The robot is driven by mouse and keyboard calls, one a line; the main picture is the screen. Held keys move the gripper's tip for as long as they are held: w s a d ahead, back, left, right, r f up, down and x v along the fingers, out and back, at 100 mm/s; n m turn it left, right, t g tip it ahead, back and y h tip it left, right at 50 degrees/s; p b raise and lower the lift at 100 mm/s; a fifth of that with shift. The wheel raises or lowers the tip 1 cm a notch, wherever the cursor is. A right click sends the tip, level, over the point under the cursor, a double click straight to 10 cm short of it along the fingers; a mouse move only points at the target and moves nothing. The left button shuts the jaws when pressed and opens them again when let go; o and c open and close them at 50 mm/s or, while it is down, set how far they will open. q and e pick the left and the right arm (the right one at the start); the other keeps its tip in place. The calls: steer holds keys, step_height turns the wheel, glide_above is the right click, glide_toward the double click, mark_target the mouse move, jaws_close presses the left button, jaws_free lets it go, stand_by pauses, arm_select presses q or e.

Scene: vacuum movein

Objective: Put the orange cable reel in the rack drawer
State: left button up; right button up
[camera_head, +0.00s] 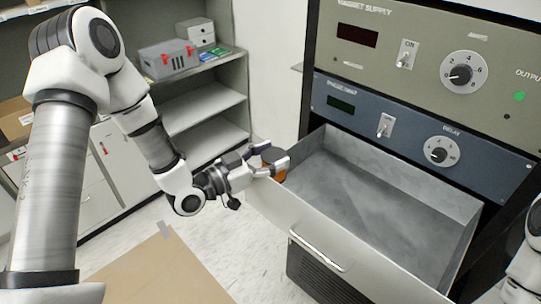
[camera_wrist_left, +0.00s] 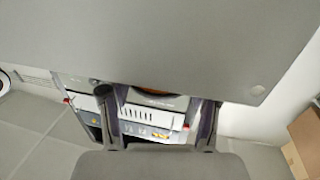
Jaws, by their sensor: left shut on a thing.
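The orange cable reel (camera_head: 281,176) is in my left gripper (camera_head: 273,159), with a dark top and an orange side showing between the fingers. The fingers hide much of it. In the left wrist view a small orange patch of it (camera_wrist_left: 155,91) shows between the two fingers of the gripper (camera_wrist_left: 157,108). The rack drawer (camera_head: 345,262) is pulled open, and its visible floor is empty. The gripper and reel are at the drawer's left end, near its left wall; whether they touch it I cannot tell. My right gripper is not in view.
The rack's upper panels (camera_head: 425,60) with knobs and switches stand above and behind the drawer. A drawer handle (camera_head: 318,252) sticks out in front. Shelves (camera_head: 205,100) with a grey toolbox (camera_head: 168,60) stand at the back left. A cardboard sheet (camera_head: 150,272) lies on the floor.

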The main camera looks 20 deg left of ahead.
arm_select(q)
steer(key=shift+w+f, duration=0.1)
steer(key=shift+f, duration=0.05)
steer(key=o, duration=1.3)
steer(key=shift+s, duration=0.25)
steer(key=shift+w, duration=0.1)
